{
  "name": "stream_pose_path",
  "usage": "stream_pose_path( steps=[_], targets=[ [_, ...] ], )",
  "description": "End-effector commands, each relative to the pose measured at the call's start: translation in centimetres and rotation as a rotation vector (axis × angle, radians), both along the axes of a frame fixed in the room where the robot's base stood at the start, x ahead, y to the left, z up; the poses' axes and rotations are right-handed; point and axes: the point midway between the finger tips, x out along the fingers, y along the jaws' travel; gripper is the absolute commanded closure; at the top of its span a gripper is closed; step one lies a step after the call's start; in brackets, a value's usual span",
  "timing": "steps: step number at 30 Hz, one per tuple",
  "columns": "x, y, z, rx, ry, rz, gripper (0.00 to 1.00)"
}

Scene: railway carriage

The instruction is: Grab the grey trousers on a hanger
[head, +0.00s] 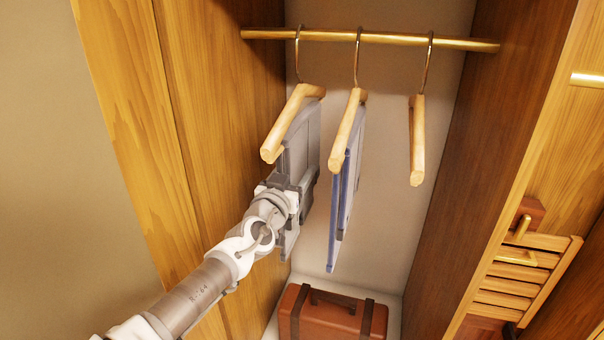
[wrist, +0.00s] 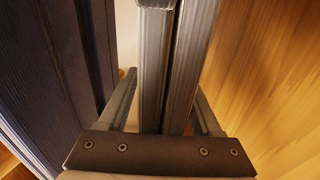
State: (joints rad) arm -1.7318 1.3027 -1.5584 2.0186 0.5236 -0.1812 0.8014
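The grey trousers (head: 304,138) hang from the leftmost wooden hanger (head: 291,122), beside the left wall of the wardrobe. My gripper (head: 297,184) is at the trousers, below the hanger bar, and hides part of them in the head view. In the wrist view the grey folds of the trousers (wrist: 154,70) stand between the two fingers of my gripper (wrist: 166,88). The fingers are apart, one on each side of the cloth, with narrow gaps showing. The gripper looks open around the trousers.
Blue trousers (head: 345,190) hang on the middle hanger (head: 348,128), close to the right of my gripper. They also show in the wrist view (wrist: 50,70). An empty hanger (head: 417,140) hangs further right on the brass rail (head: 390,38). A brown suitcase (head: 335,318) lies below.

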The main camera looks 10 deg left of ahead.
Motion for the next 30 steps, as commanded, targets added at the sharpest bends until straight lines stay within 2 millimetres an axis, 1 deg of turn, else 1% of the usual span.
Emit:
stream_pose_path(
  steps=[1, 10, 30],
  targets=[
    [0.01, 0.00, 0.00, 0.000, 0.000, 0.000, 0.45],
    [0.02, -0.01, 0.00, 0.000, 0.000, 0.000, 0.99],
    [0.02, -0.01, 0.01, 0.000, 0.000, 0.000, 1.00]
  ],
)
